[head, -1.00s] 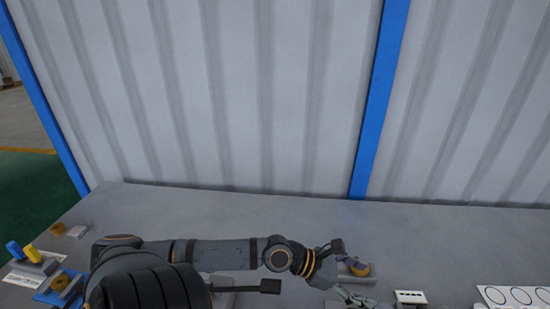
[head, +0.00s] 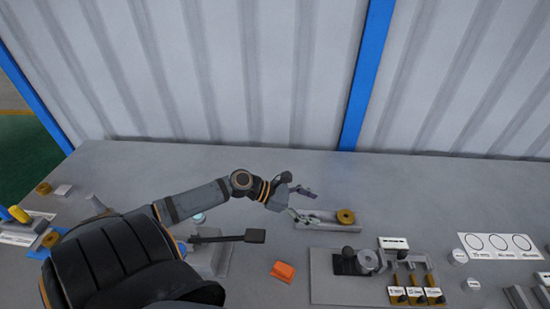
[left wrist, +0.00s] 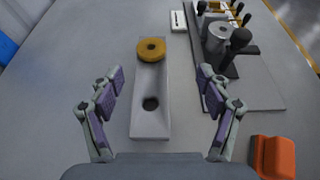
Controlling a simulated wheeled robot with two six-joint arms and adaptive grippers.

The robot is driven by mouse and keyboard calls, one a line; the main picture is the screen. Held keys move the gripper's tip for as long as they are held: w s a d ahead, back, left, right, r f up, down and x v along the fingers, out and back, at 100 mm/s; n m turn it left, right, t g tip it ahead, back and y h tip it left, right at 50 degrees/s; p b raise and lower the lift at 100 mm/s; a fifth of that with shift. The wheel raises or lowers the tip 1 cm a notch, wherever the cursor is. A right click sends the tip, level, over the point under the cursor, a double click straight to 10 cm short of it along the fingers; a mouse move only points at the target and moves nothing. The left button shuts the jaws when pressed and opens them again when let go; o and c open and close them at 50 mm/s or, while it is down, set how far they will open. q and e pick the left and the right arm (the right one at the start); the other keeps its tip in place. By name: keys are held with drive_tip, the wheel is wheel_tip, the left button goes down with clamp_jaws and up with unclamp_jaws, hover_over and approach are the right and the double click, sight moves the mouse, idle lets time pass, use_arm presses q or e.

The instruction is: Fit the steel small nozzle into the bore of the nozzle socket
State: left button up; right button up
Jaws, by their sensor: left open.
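My left gripper (head: 307,205) is open and empty, with its two purple-padded fingers (left wrist: 160,80) spread wide in the left wrist view. Between and beyond them lies a grey rectangular block (left wrist: 150,108) with a dark round bore and a brass ring (left wrist: 151,49) at its far end. In the head view this block (head: 325,224) lies just below and right of the gripper, its brass ring (head: 346,216) at the right end. I cannot tell whether the block is the nozzle socket. No piece is clearly recognizable as the steel small nozzle. The right gripper is out of view.
A card with circles (head: 497,246) is at the right. A blue tray (head: 43,247) is at the left. Bare table lies behind the gripper.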

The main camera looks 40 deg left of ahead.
sight(303, 212)
use_arm(q)
drive_tip(key=f, duration=0.1)
drive_tip(key=a+f, duration=0.1)
drive_tip(key=f, duration=0.1)
drive_tip(key=a+f, duration=0.1)
drive_tip(key=f, duration=0.1)
drive_tip(key=shift+w+a, duration=0.1)
drive_tip(key=shift+a, duration=0.15)
drive_tip(key=p+v, duration=0.1)
drive_tip(key=v, duration=0.3)
drive_tip(key=shift+r, duration=0.3)
drive_tip(key=s+a+r+p, duration=0.2)
drive_tip(key=s+r+p, duration=0.3)
drive_tip(key=r+p, duration=0.5)
drive_tip(key=shift+a+p, duration=0.15)
drive_tip(key=shift+p, duration=0.9)
drive_tip(key=shift+s+r, duration=0.1)
drive_tip(key=shift+r, duration=0.1)
